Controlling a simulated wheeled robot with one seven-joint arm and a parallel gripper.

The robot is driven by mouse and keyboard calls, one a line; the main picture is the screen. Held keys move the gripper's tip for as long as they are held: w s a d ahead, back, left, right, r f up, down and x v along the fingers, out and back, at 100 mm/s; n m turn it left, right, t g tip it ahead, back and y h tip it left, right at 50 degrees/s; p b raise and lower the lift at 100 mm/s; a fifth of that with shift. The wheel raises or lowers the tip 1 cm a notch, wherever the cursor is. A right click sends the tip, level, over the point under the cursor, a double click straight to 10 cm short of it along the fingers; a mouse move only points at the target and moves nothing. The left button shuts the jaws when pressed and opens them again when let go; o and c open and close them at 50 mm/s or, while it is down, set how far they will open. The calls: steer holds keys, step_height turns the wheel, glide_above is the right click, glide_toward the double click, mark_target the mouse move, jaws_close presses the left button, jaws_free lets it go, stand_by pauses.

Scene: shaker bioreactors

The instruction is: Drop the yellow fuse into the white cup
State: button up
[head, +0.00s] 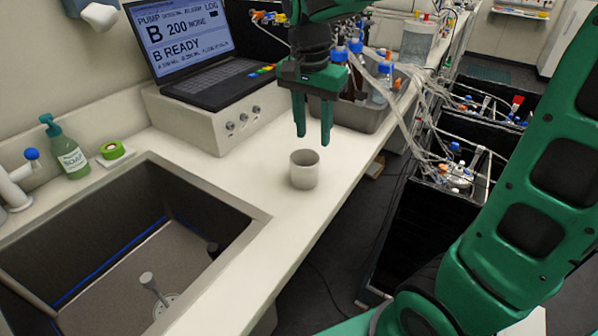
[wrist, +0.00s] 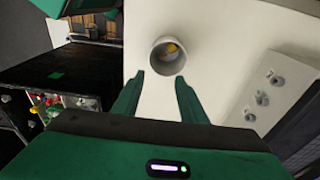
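The white cup (head: 304,170) stands upright on the white counter, near its front edge. In the wrist view the cup (wrist: 156,63) is seen from above, and the yellow fuse (wrist: 171,48) shows inside its mouth. The fuse is hidden by the cup wall in the head view. My gripper (head: 313,140) is above the cup and slightly to its right, pointing down. In the wrist view its two fingers (wrist: 158,80) are apart with nothing between them.
A sink (head: 230,232) is at the left front of the counter (head: 220,170). A laptop (head: 190,60) sits on a white box with knobs (head: 215,125) behind the cup. A metal tray (head: 365,115) with bottles stands farther back. Tubing and dark bioreactor boxes lie to the right.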

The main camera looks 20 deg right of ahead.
step_height(320, 180, up, 11)
steer(key=a, duration=0.1)
steer(key=shift+s+f, duration=0.2)
steer(key=shift+s, duration=0.15)
stand_by(0.4)
steer(key=s+d+f+n, duration=0.1)
steer(key=s+d+f, duration=0.4)
steer(key=s+d, duration=0.15)
steer(key=s+d+f+n, duration=0.1)
steer(key=s+d+f, duration=0.4)
steer(key=d, duration=0.3)
steer(key=s+d+f+n+y, duration=0.1)
steer(key=s+d+f+n, duration=0.1)
steer(key=s+f, duration=0.6)
steer(key=s, duration=0.3)
steer(key=shift+d+f+g, duration=0.15)
steer(key=shift+d+g, duration=0.15)
steer(key=shift+g, duration=0.1)
